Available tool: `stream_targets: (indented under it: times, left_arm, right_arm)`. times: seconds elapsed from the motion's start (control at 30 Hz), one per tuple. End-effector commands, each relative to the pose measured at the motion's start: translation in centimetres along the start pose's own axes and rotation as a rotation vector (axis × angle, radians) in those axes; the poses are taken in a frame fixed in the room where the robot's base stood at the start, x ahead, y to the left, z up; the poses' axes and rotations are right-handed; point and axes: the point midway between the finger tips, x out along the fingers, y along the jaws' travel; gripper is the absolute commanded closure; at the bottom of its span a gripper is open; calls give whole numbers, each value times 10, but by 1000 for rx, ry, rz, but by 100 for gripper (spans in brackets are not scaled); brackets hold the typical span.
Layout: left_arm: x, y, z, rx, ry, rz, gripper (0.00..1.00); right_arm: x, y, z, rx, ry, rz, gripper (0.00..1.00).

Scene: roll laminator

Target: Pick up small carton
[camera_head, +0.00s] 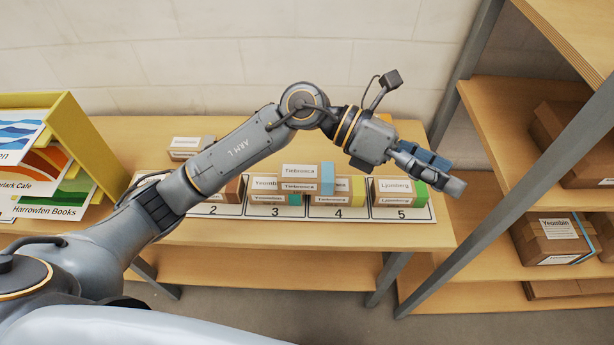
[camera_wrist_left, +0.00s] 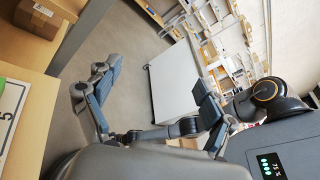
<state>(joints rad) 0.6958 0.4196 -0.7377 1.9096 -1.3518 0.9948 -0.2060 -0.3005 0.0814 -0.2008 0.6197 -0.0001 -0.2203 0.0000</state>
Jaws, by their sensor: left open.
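Several small cartons stand on a white numbered strip (camera_head: 345,214) on the wooden table. A carton with a blue end (camera_head: 300,171) lies on top of cartons at spots 3 and 4. Cartons with a green end (camera_head: 392,185) stand at spot 5. Another small carton (camera_head: 187,143) lies behind, to the left, partly hidden by my arm. My left gripper (camera_head: 449,174) is open and empty, beyond the right end of the strip and apart from the cartons. Its spread fingers show in the left wrist view (camera_wrist_left: 152,82), with no carton between them. My right gripper is not seen.
A yellow rack (camera_head: 75,135) with printed sheets stands at the left. A shelf unit with grey posts (camera_head: 520,170) at the right holds larger brown boxes (camera_head: 552,240). The wall is close behind the table. In the left wrist view, a white block-shaped cabinet (camera_wrist_left: 180,80) stands on open floor.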

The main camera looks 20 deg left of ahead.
Motion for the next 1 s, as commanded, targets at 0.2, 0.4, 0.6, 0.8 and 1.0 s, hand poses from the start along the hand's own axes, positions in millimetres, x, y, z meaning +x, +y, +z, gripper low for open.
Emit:
stream_targets:
  times: [0.2, 0.4, 0.6, 0.8, 1.0]
  left_arm:
    - [-78, 78, -60, 197, 669, 322, 17]
    - [-182, 111, -64, 183, 1082, 580, 17]
    - [-224, 115, -62, 143, 1222, 674, 17]
    - [-219, 131, -90, 137, 1229, 672, 17]
    - [-212, 152, -119, 140, 1225, 672, 17]
  right_arm:
    - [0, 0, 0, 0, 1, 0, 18]
    - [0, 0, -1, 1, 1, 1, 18]
    - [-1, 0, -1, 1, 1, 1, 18]
    - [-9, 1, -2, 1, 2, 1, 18]
    - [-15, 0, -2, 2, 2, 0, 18]
